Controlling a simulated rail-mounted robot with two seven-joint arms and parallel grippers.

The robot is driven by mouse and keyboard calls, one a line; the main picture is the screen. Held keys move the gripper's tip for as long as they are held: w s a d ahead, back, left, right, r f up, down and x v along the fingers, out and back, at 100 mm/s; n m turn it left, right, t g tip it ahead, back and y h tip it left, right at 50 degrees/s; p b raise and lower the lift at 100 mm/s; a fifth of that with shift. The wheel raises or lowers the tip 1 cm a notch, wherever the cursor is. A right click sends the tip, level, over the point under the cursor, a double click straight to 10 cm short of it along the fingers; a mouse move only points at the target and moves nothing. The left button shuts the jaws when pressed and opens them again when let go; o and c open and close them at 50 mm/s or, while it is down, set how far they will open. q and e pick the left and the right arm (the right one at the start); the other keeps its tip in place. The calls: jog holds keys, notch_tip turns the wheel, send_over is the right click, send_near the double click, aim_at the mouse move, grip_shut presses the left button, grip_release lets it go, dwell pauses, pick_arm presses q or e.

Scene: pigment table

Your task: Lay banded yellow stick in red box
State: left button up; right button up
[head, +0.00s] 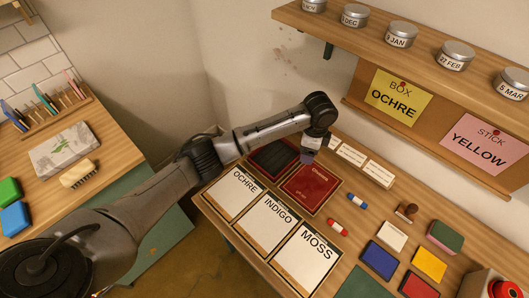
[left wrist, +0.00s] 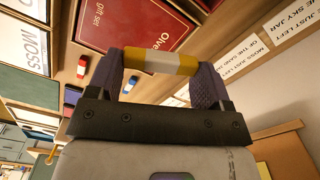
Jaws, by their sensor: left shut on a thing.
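My left gripper (head: 307,156) is above the back edge of the red box (head: 318,183). In the left wrist view, its fingers (left wrist: 160,72) are shut on the banded yellow stick (left wrist: 185,64), which is yellow with a white band and lies crosswise between them. The stick is not clearly visible in the head view. The red box is flat with printed lettering, and it also shows in the left wrist view (left wrist: 125,22), beyond the stick. The stick appears apart from the box. My right gripper is not in view.
A dark box (head: 272,158) lies left of the red box. Cards marked OCHRE, INDIGO (head: 268,222) and MOSS lie in front. Red (head: 337,227) and blue (head: 357,201) banded sticks lie to the right. White label strips (head: 350,154) are behind. A shelf (head: 420,62) with tins overhangs the back.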

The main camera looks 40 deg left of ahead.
pick_arm(q)
jog(key=m, duration=0.4)
jog(key=b, duration=0.2)
send_over(276, 159)
jog(key=shift+m, duration=0.4)
notch_tip(276, 159, down, 7)
jog(key=shift+w+f, duration=0.1)
jog(key=shift+f+b, duration=0.85)
jog(key=shift+f, duration=1.1)
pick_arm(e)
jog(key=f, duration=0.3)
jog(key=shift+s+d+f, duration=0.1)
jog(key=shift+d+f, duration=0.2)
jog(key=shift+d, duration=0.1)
pick_arm(q)
jog(key=shift+f, duration=0.15)
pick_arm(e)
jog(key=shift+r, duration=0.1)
pick_arm(q)
jog(key=o, duration=0.9)
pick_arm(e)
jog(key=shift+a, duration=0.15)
